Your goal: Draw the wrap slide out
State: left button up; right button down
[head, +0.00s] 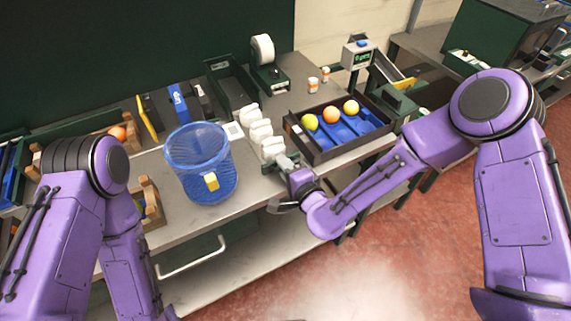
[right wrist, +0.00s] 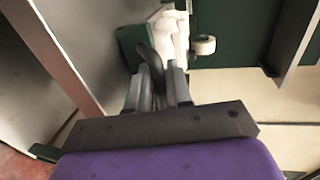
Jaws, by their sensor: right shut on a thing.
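The wrap slide is mostly hidden; its dark green front (right wrist: 131,47) shows in the right wrist view, with a dark curved handle (right wrist: 150,58) on it. White wraps (head: 259,132) stand in a row behind it on the bench and also show in the right wrist view (right wrist: 168,35). My right gripper (head: 287,164) is at the bench's front edge, just in front of the wraps. In the right wrist view its fingers (right wrist: 160,88) are shut on the handle. My left arm comes in at the left, but its gripper is out of view.
A blue mesh basket (head: 202,160) with a yellow tag stands left of the wraps. A dark tray (head: 322,154) with several fruits on blue lanes sits to the right. A white tape roll (head: 263,49) stands behind. The red floor before the bench is clear.

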jog(key=shift+d+f, duration=0.1)
jog(key=c, duration=1.3)
grip_release()
jog(key=shift+o, duration=0.4)
jog(key=shift+s+d, duration=0.15)
jog(key=shift+s, duration=0.15)
jog(key=shift+s+d+b, duration=0.15)
jog(key=shift+s+b, duration=0.15)
jog(key=shift+s, duration=0.05)
jog(key=v, duration=0.9)
jog(key=shift+s+d+r, duration=0.2)
jog(key=shift+s, duration=0.05)
